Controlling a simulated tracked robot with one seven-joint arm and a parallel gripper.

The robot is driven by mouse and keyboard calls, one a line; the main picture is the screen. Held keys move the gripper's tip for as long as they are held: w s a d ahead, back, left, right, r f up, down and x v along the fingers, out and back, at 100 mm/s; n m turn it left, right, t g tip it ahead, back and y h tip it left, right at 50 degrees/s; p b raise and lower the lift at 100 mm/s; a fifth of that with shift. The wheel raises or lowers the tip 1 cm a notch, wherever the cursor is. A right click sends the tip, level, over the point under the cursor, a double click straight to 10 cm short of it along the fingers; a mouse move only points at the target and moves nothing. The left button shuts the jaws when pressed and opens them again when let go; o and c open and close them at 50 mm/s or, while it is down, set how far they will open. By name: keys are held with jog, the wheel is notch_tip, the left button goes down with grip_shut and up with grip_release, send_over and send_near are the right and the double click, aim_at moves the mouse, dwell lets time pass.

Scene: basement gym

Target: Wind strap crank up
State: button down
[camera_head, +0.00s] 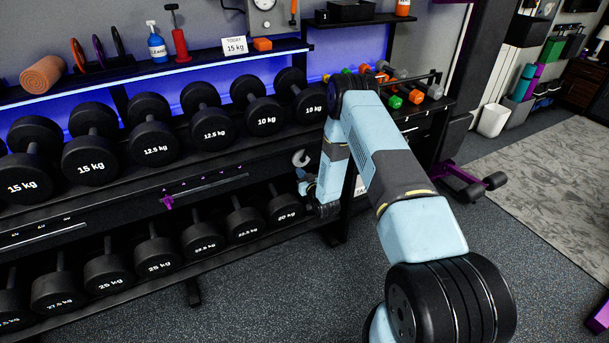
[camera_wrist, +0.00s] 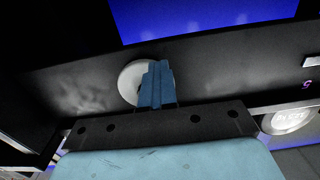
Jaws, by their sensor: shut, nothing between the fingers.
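A pale round disc (camera_head: 301,157) sits on the dark front of the dumbbell rack, below the 10 kg dumbbells. It may be the strap crank, but no handle can be made out on it. In the wrist view the pale disc (camera_wrist: 130,80) is straight ahead, partly hidden behind my fingers. My gripper (camera_head: 303,174) is just below the disc in the head view. In the wrist view my gripper (camera_wrist: 157,68) is shut, with its blue fingers together and nothing between them. Whether the fingertips touch the disc cannot be told.
The rack's upper row holds black dumbbells (camera_head: 90,158); another row (camera_head: 155,255) is below. A purple pointer (camera_head: 167,202) sits on a marked strip along the rack front. A purple-and-black machine foot (camera_head: 467,182) is at the right. The floor (camera_head: 270,285) before the rack is clear.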

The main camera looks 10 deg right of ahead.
jog(key=shift+s+a+r, duration=0.1)
jog(key=shift+a+r, duration=0.2)
jog(key=shift+a, duration=0.05)
jog(key=shift+s+a+r, duration=0.1)
jog(key=shift+a+r, duration=0.1)
jog(key=shift+r, duration=0.25)
jog(key=shift+s+a+r, duration=0.1)
jog(key=shift+a+r, duration=0.1)
jog(key=shift+r, duration=0.95)
jog(key=shift+w+d+r, duration=0.1)
jog(key=shift+d+r, duration=0.05)
jog(key=shift+r, duration=0.3)
jog(key=shift+w+d+r, duration=0.1)
jog(key=shift+d+r, duration=0.05)
jog(key=shift+r, duration=0.3)
jog(key=shift+w+d+r, duration=0.15)
jog(key=shift+d+r, duration=0.55)
jog(key=shift+w+d+r, duration=0.15)
jog(key=shift+w+d, duration=0.05)
jog(key=shift+d, duration=0.45)
jog(key=shift+w+d+r, duration=0.1)
jog(key=shift+w+d, duration=0.1)
jog(key=shift+d, duration=0.4)
jog(key=c, duration=0.9)
grip_release()
